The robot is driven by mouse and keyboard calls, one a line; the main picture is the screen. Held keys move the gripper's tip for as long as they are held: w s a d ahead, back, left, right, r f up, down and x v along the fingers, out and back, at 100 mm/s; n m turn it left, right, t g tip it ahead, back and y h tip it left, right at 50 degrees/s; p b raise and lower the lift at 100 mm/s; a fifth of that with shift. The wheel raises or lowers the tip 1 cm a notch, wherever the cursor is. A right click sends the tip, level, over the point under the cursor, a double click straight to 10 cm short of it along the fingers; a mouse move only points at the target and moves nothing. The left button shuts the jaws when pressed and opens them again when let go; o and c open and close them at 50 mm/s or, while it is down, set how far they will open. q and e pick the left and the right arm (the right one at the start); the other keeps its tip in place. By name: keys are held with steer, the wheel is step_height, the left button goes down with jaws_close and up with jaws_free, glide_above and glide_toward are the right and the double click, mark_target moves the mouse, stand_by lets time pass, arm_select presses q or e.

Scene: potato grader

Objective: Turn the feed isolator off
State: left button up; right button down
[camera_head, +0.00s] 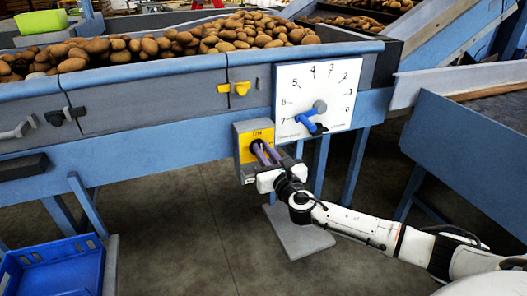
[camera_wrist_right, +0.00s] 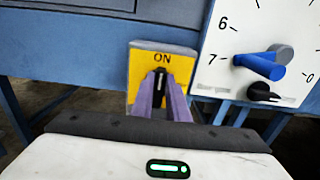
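The feed isolator is a grey box with a yellow face (camera_head: 242,146) marked ON, fixed to the front of the blue frame. It also shows in the wrist view (camera_wrist_right: 133,75). Its black handle (camera_wrist_right: 160,76) stands upright below the word ON. My right gripper (camera_head: 260,150) reaches the box from the lower right. Its two purple fingers (camera_wrist_right: 160,86) sit close on either side of the handle and appear shut on it; the fingers partly hide the handle. My left gripper is not in view.
A white dial (camera_head: 317,90) with a blue pointer near 7 is just right of and above the isolator. Potatoes (camera_head: 160,45) fill the hopper above. A blue crate (camera_head: 60,262) lies at lower left. A blue table (camera_head: 470,150) stands at right.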

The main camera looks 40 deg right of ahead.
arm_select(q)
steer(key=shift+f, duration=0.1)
arm_select(e)
steer(key=shift+f+m, duration=0.1)
steer(key=shift+m, duration=0.2)
arm_select(q)
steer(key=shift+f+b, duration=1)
steer(key=shift+b, duration=0.7)
arm_select(e)
steer(key=shift+s+d+f+m, duration=0.1)
steer(key=shift+d+f+m, duration=0.2)
steer(key=shift+m, duration=2.55)
steer(key=shift+s+d+f+m, duration=0.1)
steer(key=shift+d+f+m, duration=0.2)
steer(key=shift+m, duration=2.6)
steer(key=shift+d+f+m, duration=0.25)
steer(key=shift+f+m, duration=0.05)
steer(key=shift+m, duration=2.55)
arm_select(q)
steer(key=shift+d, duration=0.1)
arm_select(e)
steer(key=c, duration=1.7)
jaws_free()
steer(key=shift+s, duration=0.1)
